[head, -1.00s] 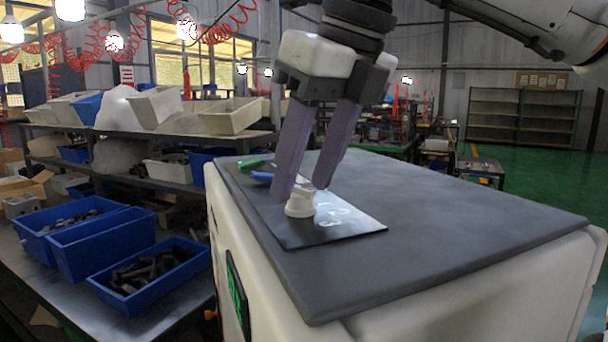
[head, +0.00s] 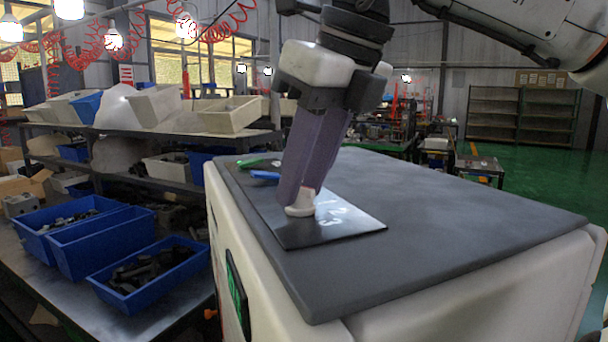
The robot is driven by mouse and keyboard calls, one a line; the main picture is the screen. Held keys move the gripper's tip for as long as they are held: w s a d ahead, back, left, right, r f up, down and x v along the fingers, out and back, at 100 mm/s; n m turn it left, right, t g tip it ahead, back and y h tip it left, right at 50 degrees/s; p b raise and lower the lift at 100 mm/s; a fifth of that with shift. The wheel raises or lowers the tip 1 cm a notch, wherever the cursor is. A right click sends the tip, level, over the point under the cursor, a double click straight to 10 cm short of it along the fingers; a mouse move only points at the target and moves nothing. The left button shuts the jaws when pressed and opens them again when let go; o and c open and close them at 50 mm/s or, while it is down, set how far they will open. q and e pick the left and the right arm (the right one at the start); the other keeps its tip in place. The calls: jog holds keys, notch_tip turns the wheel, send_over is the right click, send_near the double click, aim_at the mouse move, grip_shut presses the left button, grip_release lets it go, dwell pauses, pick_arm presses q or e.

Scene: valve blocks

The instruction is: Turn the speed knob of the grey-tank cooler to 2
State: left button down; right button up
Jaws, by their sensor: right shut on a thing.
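The cooler (head: 480,225) has a dark grey top and pale sides. A dark panel (head: 290,235) with white numerals lies on its top; I can make out a 2 and a 3. A white knob (head: 300,210) stands on the panel. My right gripper (head: 304,196) comes down from above, shut on the knob, and its fingers hide most of it. Which numeral the knob points to cannot be told. My left gripper is not in view. A grey tank does not show clearly.
A green piece (head: 258,162) and a blue piece (head: 265,175) lie on the panel behind the fingers. Blue bins (head: 105,245) with dark parts stand on the bench at left. The right part of the cooler top is clear.

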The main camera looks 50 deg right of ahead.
jog(key=n+y, duration=0.1)
jog(key=n, duration=0.1)
jog(key=n+y, duration=0.1)
jog(key=n, duration=0.1)
jog(key=shift+w+d+n, duration=0.1)
jog(key=shift+d+n, duration=0.1)
jog(key=shift+n, duration=0.1)
jog(key=n+g+y, duration=0.1)
jog(key=n, duration=0.3)
jog(key=shift+d, duration=0.1)
jog(key=n, duration=0.2)
jog(key=n+g+y, duration=0.1)
jog(key=n, duration=0.1)
jog(key=shift+w+g, duration=0.15)
jog(key=shift+g, duration=0.15)
jog(key=shift+w+n+g, duration=0.1)
jog(key=shift+n+g, duration=0.7)
jog(key=shift+n, duration=1.4)
jog(key=o, duration=1)
